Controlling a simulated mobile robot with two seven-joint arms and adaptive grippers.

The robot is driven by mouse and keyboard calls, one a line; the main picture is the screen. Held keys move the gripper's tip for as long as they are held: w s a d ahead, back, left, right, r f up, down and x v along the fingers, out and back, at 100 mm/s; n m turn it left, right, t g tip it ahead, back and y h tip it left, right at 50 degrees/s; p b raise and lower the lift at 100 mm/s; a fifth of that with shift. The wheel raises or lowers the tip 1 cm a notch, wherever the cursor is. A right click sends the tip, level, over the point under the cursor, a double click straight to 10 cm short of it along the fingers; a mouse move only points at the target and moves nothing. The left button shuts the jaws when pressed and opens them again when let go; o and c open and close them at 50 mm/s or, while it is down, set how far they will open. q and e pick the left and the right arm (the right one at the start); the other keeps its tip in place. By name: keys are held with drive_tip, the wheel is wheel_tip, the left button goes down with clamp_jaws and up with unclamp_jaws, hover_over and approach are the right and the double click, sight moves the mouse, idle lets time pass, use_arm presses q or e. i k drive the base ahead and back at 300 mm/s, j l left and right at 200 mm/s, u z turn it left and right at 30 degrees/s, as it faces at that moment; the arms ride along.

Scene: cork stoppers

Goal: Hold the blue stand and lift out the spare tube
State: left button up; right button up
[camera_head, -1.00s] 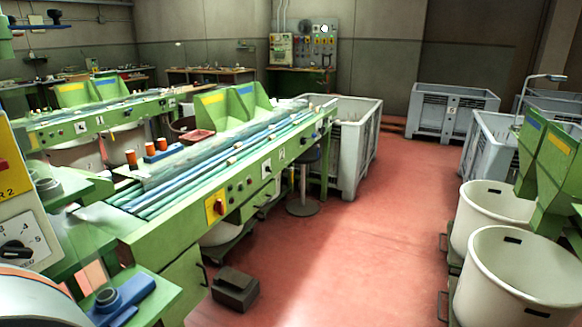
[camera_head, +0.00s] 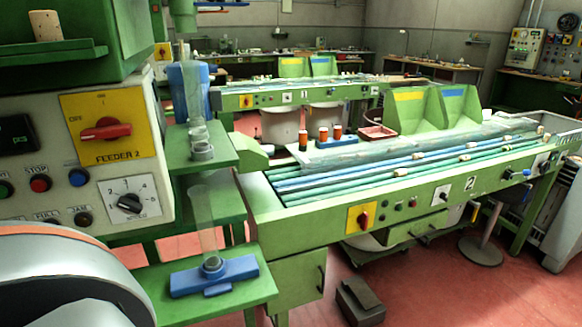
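The blue stand (camera_head: 236,268) sits on a low green shelf in the lower left part of the head view. A clear tube (camera_head: 205,220) stands in the stand's middle socket, tilted slightly in the picture. Another clear tube (camera_head: 194,95) is above it, over the upper green shelf, with its lower end at a grey ring. A blue part is behind that upper tube. Neither of my grippers shows in the view.
The control panel (camera_head: 95,185) with a red switch and a dial is close on the left. A cork (camera_head: 46,25) stands on a green ledge above it. The long green sorting table (camera_head: 300,222) is to the right. A dark pedal box (camera_head: 360,302) lies on the red floor.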

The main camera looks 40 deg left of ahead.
sight(199, 195)
drive_tip(key=i+l+u, duration=0.15)
drive_tip(key=u, duration=0.25)
drive_tip(key=i+l+u, duration=0.15)
drive_tip(key=u, duration=0.3)
drive_tip(key=i+l+u, duration=0.1)
drive_tip(key=u, duration=0.3)
drive_tip(key=l, duration=0.1)
